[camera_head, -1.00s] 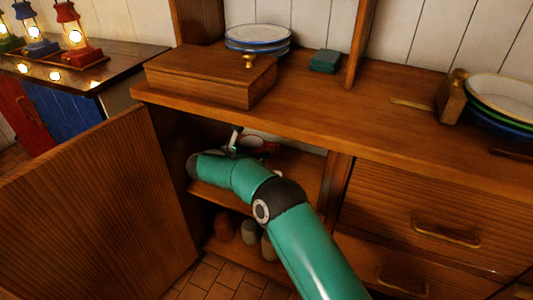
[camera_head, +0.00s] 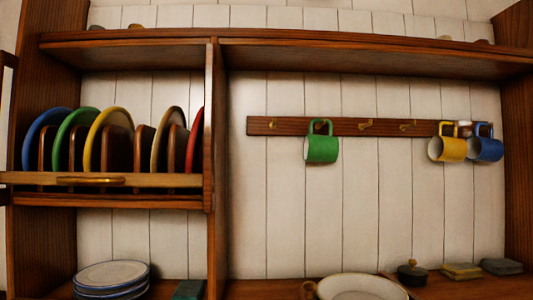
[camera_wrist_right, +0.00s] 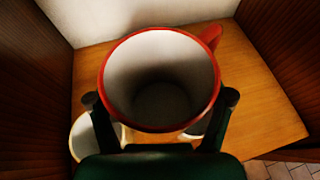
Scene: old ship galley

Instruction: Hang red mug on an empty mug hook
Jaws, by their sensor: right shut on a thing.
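The red mug (camera_wrist_right: 160,75) fills the middle of the right wrist view, its white inside facing the camera and its handle at the upper right. My right gripper (camera_wrist_right: 160,100) is shut on it, one finger on each side. In the head view a wooden hook rail (camera_head: 345,127) runs along the wall. A green mug (camera_head: 321,149), a yellow mug (camera_head: 447,148) and a blue mug (camera_head: 486,148) hang from it. Bare hooks show at the left end (camera_head: 272,125), right of the green mug (camera_head: 366,125) and further right (camera_head: 408,126). My left gripper is in neither current view.
Below the held mug is a wooden shelf (camera_wrist_right: 265,110) with pale crockery (camera_wrist_right: 84,140), between dark side walls. In the head view a plate rack (camera_head: 110,180) stands left of the rail. A large pale dish (camera_head: 360,287) and a small dark pot (camera_head: 411,273) stand below the rail.

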